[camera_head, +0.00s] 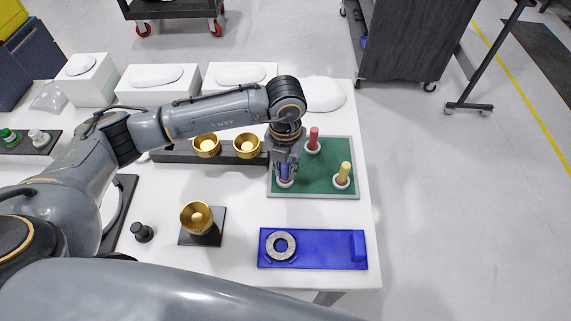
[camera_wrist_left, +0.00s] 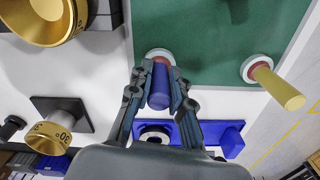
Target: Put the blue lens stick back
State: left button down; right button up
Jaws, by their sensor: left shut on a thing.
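The blue lens stick (camera_head: 284,172) is in my left gripper (camera_head: 286,165), which is shut on it. In the wrist view the blue stick (camera_wrist_left: 159,88) stands between the two fingers (camera_wrist_left: 160,80). Its lower end is at a white ring holder with a reddish inside (camera_wrist_left: 158,56) on the green board (camera_head: 316,178); I cannot tell whether it is fully seated. A red stick (camera_head: 314,138) and a yellow stick (camera_head: 345,171) stand in their own white holders on the same board. My right gripper is not in view.
A blue tray (camera_head: 315,249) with a grey ring (camera_head: 281,245) lies in front of the board. Gold cups (camera_head: 206,145) stand on a dark bar to the left, and another gold cup (camera_head: 197,216) stands on a black base. White boxes (camera_head: 150,83) line the back.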

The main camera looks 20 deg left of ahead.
pick_arm(q)
jog(key=shift+f, duration=0.1)
jog(key=c, duration=1.2)
grip_release()
jog(key=shift+r, duration=0.3)
notch_tip(320, 180, up, 10)
jog(key=b, duration=0.3)
jog(key=shift+r, duration=0.25)
jog(key=shift+r+b, duration=0.35)
jog(key=shift+r, duration=0.25)
